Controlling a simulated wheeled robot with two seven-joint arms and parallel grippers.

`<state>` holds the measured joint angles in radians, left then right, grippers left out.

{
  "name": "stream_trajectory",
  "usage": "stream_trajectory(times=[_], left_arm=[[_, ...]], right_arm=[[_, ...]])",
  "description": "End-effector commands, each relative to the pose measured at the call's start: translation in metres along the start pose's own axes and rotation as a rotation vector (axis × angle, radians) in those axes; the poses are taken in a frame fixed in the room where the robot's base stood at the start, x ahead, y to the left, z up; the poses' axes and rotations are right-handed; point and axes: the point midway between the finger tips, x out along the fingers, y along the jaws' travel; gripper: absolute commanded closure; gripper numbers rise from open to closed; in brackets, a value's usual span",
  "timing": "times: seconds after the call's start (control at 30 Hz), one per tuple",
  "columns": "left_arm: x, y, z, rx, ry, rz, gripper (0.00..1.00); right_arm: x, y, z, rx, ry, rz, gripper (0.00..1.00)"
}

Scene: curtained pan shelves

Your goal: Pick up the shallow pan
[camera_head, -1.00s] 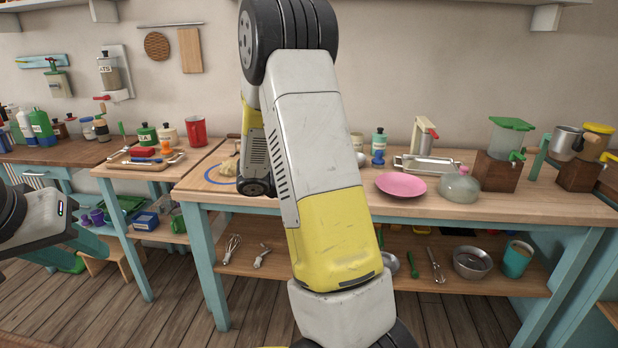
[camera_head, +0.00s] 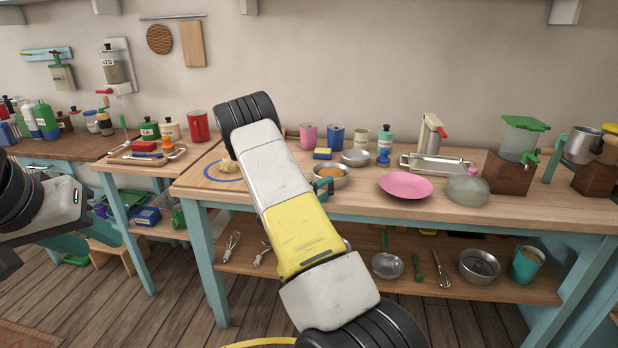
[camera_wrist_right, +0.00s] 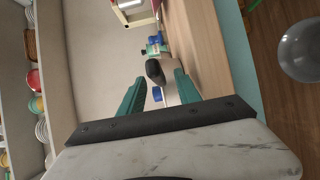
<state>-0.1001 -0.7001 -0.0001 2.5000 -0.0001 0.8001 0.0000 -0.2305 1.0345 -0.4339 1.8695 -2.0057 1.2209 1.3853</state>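A shallow grey metal pan (camera_head: 387,265) rests on the lower shelf of the middle table in the head view. A round grey metal piece, probably this pan (camera_wrist_right: 302,50), shows at the right edge of the right wrist view. My right gripper (camera_wrist_right: 158,82) has its teal fingers apart, with nothing clearly held between them; a dark knob shows beyond. In the head view my right arm hides most of it.

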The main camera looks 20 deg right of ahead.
Motion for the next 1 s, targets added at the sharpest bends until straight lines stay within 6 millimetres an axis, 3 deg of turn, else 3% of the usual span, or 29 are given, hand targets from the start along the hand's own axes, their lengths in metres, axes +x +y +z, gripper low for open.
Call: stream_trajectory(times=[0.17,0.43,0.63,1.0], left_arm=[[0.000,0.000,0.000,0.000,0.000,0.000,0.64],[0.000,0.000,0.000,0.000,0.000,0.000,0.64],[0.000,0.000,0.000,0.000,0.000,0.000,0.64],[0.000,0.000,0.000,0.000,0.000,0.000,0.64]], right_arm=[[0.022,0.000,0.000,0.001,-0.001,0.000,0.60],[0.025,0.000,0.000,0.000,0.000,-0.001,0.60],[0.025,0.000,0.000,0.000,0.000,-0.001,0.99],[0.025,0.001,0.000,0.000,-0.001,0.000,1.00]])
